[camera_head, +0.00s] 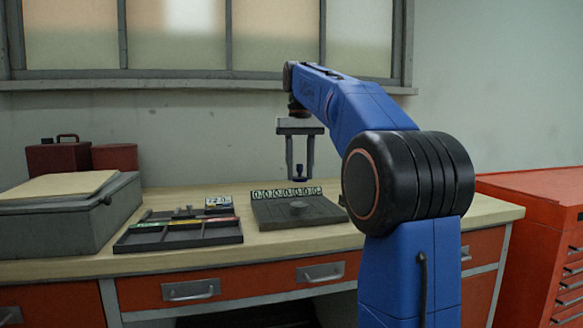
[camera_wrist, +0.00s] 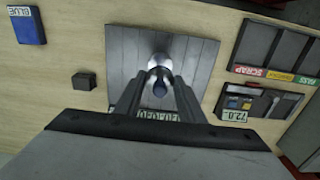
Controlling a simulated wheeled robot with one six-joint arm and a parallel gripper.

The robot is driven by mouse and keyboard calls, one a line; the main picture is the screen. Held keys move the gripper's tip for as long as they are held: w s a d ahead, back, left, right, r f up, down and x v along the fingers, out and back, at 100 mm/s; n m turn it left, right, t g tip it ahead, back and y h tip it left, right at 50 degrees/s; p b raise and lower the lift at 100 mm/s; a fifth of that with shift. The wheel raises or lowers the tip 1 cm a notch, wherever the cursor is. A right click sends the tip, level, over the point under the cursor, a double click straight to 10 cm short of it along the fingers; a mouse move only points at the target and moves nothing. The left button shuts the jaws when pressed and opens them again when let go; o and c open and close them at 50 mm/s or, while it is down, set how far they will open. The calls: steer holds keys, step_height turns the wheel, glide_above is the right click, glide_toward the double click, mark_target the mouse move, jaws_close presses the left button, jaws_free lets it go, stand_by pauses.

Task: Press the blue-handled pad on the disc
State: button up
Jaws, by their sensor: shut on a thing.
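My gripper (camera_head: 300,178) points down above the dark grey plate (camera_head: 270,214) on the bench. In the wrist view the handle overlaps the pale round shape, so the pad's underside is hidden.
A row of character tiles (camera_head: 286,192) stands along the plate's back edge. A dark compartment tray (camera_head: 180,240) with coloured labels lies to the left, a grey box (camera_head: 70,220) beyond it. The wrist view shows a blue labelled block (camera_wrist: 27,30) and a small dark block (camera_wrist: 84,81).

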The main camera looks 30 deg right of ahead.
mark_target(299, 204)
steer(key=shift+f, duration=2.95)
steer(key=shift+f, duration=0.55)
steer(key=shift+r, duration=3.55)
